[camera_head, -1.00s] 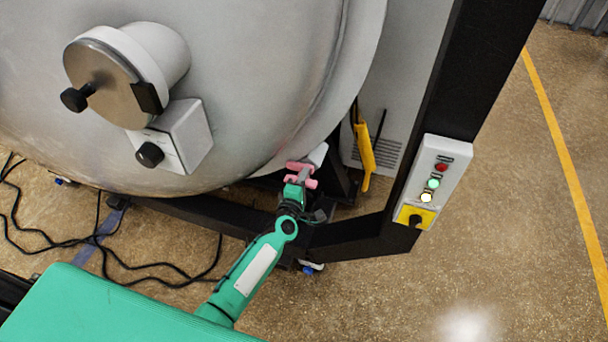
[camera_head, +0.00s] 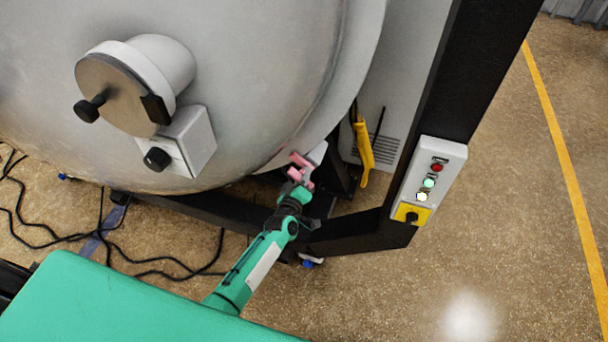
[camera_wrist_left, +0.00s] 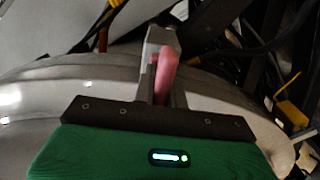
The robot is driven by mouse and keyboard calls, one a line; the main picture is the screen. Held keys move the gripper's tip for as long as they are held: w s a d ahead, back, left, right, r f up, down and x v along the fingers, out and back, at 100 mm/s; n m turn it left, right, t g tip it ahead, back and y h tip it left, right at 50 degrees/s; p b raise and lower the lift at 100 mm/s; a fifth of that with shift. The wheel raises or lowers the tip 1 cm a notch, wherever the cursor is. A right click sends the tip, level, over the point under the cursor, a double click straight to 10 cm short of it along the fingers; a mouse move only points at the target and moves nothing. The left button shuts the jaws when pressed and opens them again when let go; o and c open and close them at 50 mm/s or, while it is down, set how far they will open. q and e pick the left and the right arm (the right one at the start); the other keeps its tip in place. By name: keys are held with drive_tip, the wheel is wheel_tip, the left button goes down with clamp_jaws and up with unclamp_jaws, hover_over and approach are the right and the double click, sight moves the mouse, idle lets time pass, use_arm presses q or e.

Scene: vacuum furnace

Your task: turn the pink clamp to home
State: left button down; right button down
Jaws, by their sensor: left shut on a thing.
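The pink clamp (camera_head: 301,160) sits at the lower right rim of the big grey furnace door, beside a pale block. In the left wrist view the pink clamp (camera_wrist_left: 166,74) stands between the fingers, tilted a little. My left gripper (camera_head: 298,175) reaches up to it from below and is shut on it. In the left wrist view the fingers of my left gripper (camera_wrist_left: 162,92) lie on both sides of the pink part, and they hide some of it. My right gripper is not in view.
The grey furnace door (camera_head: 250,70) fills the upper left, with a round port (camera_head: 120,95) and a white knob box (camera_head: 185,143). A yellow handle (camera_head: 363,148) hangs right of the clamp. A button panel (camera_head: 430,180) is on the black post. Black cables lie on the floor at left.

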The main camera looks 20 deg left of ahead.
use_arm(q)
drive_tip(key=shift+f, duration=0.1)
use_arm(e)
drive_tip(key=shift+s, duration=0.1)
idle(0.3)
use_arm(q)
drive_tip(key=c, duration=1.4)
unclamp_jaws()
drive_tip(key=shift+c, duration=0.2)
drive_tip(key=shift+s, duration=0.1)
drive_tip(key=s, duration=1.3)
drive_tip(key=shift+s+a, duration=0.25)
drive_tip(key=shift+s, duration=0.1)
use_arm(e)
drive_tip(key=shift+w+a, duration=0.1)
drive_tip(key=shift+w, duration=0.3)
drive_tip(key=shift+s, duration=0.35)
